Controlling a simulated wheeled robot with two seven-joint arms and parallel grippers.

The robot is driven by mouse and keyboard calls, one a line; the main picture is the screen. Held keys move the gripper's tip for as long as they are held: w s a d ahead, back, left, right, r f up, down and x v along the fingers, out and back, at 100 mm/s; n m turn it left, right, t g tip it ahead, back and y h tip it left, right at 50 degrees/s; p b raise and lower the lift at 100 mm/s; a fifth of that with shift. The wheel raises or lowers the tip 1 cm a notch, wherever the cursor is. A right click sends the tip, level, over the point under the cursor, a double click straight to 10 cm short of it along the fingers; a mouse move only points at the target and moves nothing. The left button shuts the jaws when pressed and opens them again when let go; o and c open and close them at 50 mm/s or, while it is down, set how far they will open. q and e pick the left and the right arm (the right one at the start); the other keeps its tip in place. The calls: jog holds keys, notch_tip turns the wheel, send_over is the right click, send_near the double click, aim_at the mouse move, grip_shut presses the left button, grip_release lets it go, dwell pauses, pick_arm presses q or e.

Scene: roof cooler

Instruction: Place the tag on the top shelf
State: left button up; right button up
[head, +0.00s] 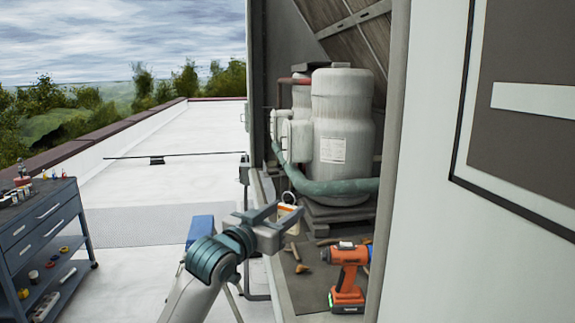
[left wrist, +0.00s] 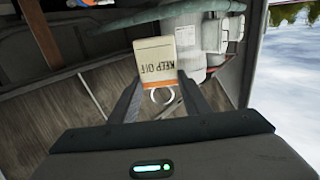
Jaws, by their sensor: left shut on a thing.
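The tag (head: 287,208) is a small cream-and-orange card with a ring. In the left wrist view the tag (left wrist: 156,62) reads "KEEP OFF" upside down, with its ring (left wrist: 160,97) toward my palm. My left gripper (head: 289,211) is shut on the tag at its orange end and holds it in the air at the cabinet opening. The blue-grey cart (head: 45,235) at far left has a top surface (head: 28,192) bearing small items and a lower shelf with several things. I cannot tell which shelf is the top shelf meant. My right gripper is out of view.
Inside the cabinet stand a grey tank (head: 343,120) and a green hose (head: 335,187). An open door panel (head: 430,200) blocks the right. The white roof (head: 185,180) between cart and cabinet looks mostly clear.

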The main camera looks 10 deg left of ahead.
pick_arm(q)
jog(key=s+a+f+n+y, duration=0.2)
jog(key=s+f+y, duration=0.1)
jog(key=s+f, duration=0.7)
jog(key=s+a+f+n+t+y, duration=0.1)
jog(key=s+a+f+n+y, duration=0.1)
jog(key=s+f, duration=0.8)
jog(key=shift+s+a+y, duration=0.15)
jog(key=shift+s+y, duration=0.3)
jog(key=shift+y, duration=0.15)
